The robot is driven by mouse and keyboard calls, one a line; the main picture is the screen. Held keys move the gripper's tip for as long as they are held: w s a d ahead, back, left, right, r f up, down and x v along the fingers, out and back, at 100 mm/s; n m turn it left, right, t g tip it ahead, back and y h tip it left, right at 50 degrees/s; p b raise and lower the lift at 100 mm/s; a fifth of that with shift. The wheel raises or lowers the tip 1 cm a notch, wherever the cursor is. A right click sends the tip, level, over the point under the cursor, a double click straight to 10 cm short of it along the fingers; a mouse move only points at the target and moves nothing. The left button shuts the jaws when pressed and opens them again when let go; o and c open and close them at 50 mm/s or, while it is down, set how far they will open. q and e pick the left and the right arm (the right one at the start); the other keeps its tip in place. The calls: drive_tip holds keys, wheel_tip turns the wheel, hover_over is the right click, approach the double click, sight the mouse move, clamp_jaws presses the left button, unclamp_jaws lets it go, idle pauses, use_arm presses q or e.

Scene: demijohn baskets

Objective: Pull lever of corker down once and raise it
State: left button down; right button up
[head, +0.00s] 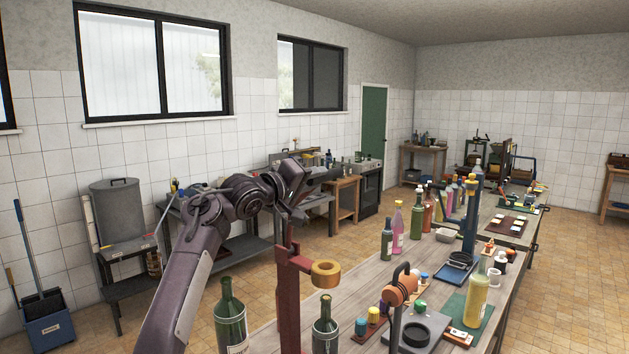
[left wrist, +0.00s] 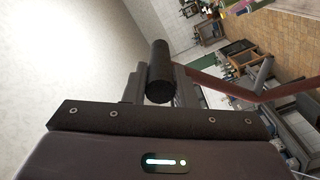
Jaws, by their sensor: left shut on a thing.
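The corker is a red post (head: 289,300) with a brass ring (head: 326,273) on a side arm, standing at the near left of the workbench. Its lever rises above the post toward my left gripper (head: 292,190), which is high over the corker. In the left wrist view, the black lever grip (left wrist: 160,72) sits between the fingers of my left gripper (left wrist: 160,92), which is shut on it. The red lever bar (left wrist: 215,86) runs off to the right of the grip. The lever looks raised. My right gripper is not in view.
Dark green bottles (head: 231,318) and (head: 325,328) stand on either side of the post. An orange-headed stand (head: 400,287), a yellow bottle (head: 476,300) and several coloured bottles crowd the workbench (head: 350,262) to the right. The air around the raised lever is clear.

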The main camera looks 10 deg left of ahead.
use_arm(q)
drive_tip(key=shift+a+r, duration=0.15)
drive_tip(key=shift+r, duration=0.05)
drive_tip(key=c, duration=1.4)
unclamp_jaws()
drive_tip(key=shift+w, duration=0.1)
drive_tip(key=shift+o, duration=1.1)
drive_tip(key=shift+a+f, duration=0.1)
drive_tip(key=shift+f, duration=0.05)
drive_tip(key=shift+f, duration=0.1)
drive_tip(key=b+v, duration=0.5)
drive_tip(key=v, duration=0.2)
drive_tip(key=shift+s+a, duration=0.25)
